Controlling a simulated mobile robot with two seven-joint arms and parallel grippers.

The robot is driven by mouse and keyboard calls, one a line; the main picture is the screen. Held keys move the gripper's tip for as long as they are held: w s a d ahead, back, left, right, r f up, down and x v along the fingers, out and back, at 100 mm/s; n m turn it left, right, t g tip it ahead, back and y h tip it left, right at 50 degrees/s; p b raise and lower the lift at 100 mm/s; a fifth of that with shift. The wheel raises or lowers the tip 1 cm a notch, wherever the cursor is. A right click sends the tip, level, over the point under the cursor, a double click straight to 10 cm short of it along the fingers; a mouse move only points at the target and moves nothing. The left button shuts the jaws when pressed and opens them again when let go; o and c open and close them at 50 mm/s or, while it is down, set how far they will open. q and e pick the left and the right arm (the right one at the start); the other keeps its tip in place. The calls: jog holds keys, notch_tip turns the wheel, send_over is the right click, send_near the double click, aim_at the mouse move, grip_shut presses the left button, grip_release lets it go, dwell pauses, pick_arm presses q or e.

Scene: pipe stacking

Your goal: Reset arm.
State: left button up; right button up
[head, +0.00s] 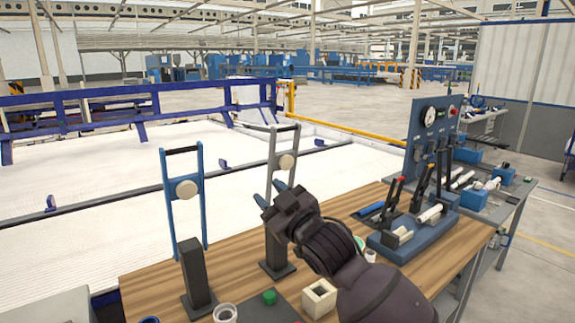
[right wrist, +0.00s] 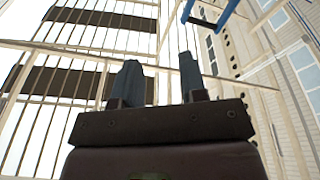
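My right gripper (head: 271,193) is raised above the wooden table in the head view, its fingers pointing up and to the left, in front of the grey upright frame. In the right wrist view the two fingers (right wrist: 160,80) stand apart with nothing between them, so it is open and empty. My left gripper is not in view.
A blue frame (head: 202,200) and a grey frame (head: 271,165), each with a white disc, stand on black posts on the table (head: 150,285).

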jog(key=s+d+f+m+h, duration=0.4)
jog(key=d+f, duration=0.6)
jog(key=f, duration=0.2)
jog(key=s+d+f+m+h, duration=0.4)
jog(key=s+d+f+m, duration=0.1)
jog(key=d+f, duration=0.55)
jog(key=s+d+f+m+g+h, duration=0.1)
jog(key=s+d+f, duration=0.4)
jog(key=s+f, duration=0.5)
jog(key=s+d+f+m+g+h, duration=0.2)
jog(key=s+d+f, duration=0.3)
jog(key=s+f, duration=0.5)
jog(key=shift+s+d+g+h, duration=0.2)
jog(key=shift+s+g+h, duration=0.55)
jog(key=shift+s, duration=0.2)
jog(key=shift+f, duration=0.1)
